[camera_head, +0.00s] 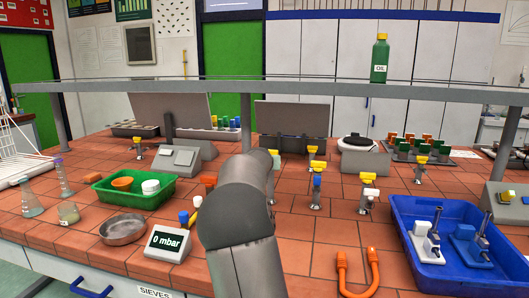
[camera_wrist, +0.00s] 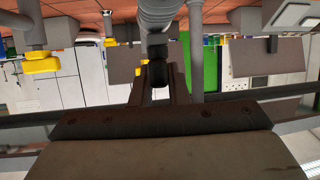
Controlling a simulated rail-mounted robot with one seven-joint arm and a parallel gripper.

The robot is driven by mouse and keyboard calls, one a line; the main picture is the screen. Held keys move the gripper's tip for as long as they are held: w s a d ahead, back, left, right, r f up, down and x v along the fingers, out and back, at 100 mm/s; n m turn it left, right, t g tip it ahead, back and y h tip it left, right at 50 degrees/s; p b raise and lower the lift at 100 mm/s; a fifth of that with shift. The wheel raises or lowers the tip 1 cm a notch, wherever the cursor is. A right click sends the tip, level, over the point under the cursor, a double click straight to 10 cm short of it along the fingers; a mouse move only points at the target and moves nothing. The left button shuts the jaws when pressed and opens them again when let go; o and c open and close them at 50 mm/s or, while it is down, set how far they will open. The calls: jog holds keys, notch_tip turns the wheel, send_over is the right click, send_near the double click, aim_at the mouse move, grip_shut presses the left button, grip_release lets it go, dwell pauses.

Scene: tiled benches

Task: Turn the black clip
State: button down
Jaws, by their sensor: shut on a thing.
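In the wrist view, which shows the room upside down, the black clip (camera_wrist: 158,68) is a small dark piece at the end of a grey ribbed pipe (camera_wrist: 156,18). My gripper (camera_wrist: 159,82) has its two dark fingers on either side of the clip and is shut on it. How far the clip is turned is too dark to tell. In the head view my own grey arm reaches away over the middle of the bench and hides the gripper and the clip.
Yellow-handled taps (camera_head: 313,167) stand on the tiled bench around my arm. A "0 mbar" display (camera_head: 168,243) and a metal dish (camera_head: 123,230) are at left. A blue tray (camera_head: 405,232) is at right, an orange U-shaped tube (camera_head: 341,275) in front. A shelf (camera_head: 300,84) spans above.

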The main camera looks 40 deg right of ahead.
jog(key=shift+r+m+g+h+p, duration=0.15)
jog(key=shift+m+g+h+p, duration=0.35)
jog(key=shift+p, duration=0.45)
jog(key=shift+f+m+g+p, duration=0.2)
jog(key=shift+m+g+p, duration=0.1)
jog(key=shift+p, duration=0.05)
jog(key=c, duration=1.4)
grip_release()
jog(key=b+v, duration=0.2)
jog(key=v, duration=1.5)
jog(key=shift+a, duration=0.25)
